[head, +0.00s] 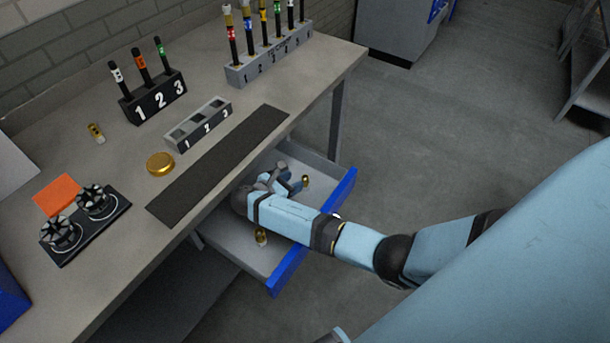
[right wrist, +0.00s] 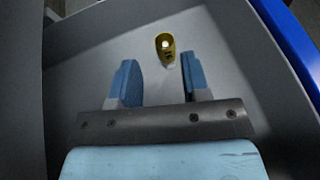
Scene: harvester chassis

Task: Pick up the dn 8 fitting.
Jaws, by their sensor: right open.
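A small brass-yellow fitting (head: 305,181) stands in the open drawer (head: 318,163), near its front wall. My right gripper (head: 288,180) is low in the drawer, open and empty, with its blue fingers pointing toward that fitting. In the right wrist view a yellow fitting (right wrist: 165,47) with a dark marking lies just beyond the gap between the open fingers (right wrist: 160,76), apart from them. The marking is too small to read, so I cannot tell its size. A second yellow fitting (head: 261,236) is in the nearer part of the drawer, beside my right forearm. My left gripper is out of view.
The workbench (head: 215,80) holds a black rack (head: 152,97), a grey rack (head: 268,66), an empty grey block (head: 199,124), a gold disc (head: 161,164) and another small fitting (head: 96,132). The drawer's blue front (head: 287,272) passes under my right arm.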

